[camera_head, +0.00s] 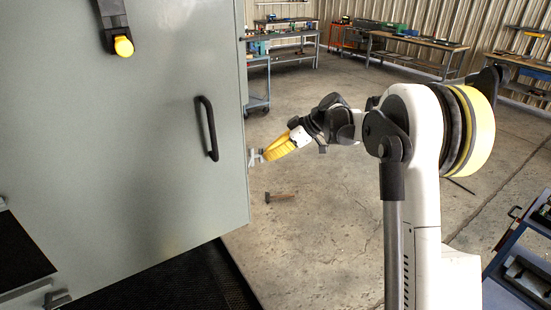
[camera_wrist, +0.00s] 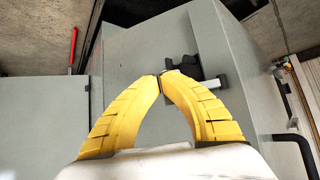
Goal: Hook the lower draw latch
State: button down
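A draw latch with a black body and a silver bar (camera_wrist: 213,83) sits on the grey-green cabinet, just beyond my fingertips in the wrist view. In the head view, silver latch parts (camera_head: 254,158) stick out past the right edge of the cabinet's front panel (camera_head: 130,150). My gripper (camera_head: 264,156) is beside them at that edge. In the wrist view, the yellow fingers of my gripper (camera_wrist: 164,76) arch together and their tips nearly meet at the left side of the black latch body. I cannot tell whether the tips touch or pinch the latch.
A black handle (camera_head: 208,128) stands on the panel near my gripper. A yellow-knobbed black fitting (camera_head: 123,46) is at the upper left. A hammer (camera_head: 280,197) lies on the floor. Workbenches (camera_head: 400,50) line the back, and a blue cart (camera_head: 525,250) is at the right. The middle floor is open.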

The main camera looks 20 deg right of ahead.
aim_at(250, 150)
jog(key=w+a+n+g, duration=0.2)
jog(key=shift+n+y, duration=0.4)
jog(key=shift+w+a, duration=0.45)
jog(key=shift+a, duration=0.4)
jog(key=shift+w+a, duration=0.4)
jog(key=shift+a, duration=0.45)
jog(key=shift+a, duration=0.1)
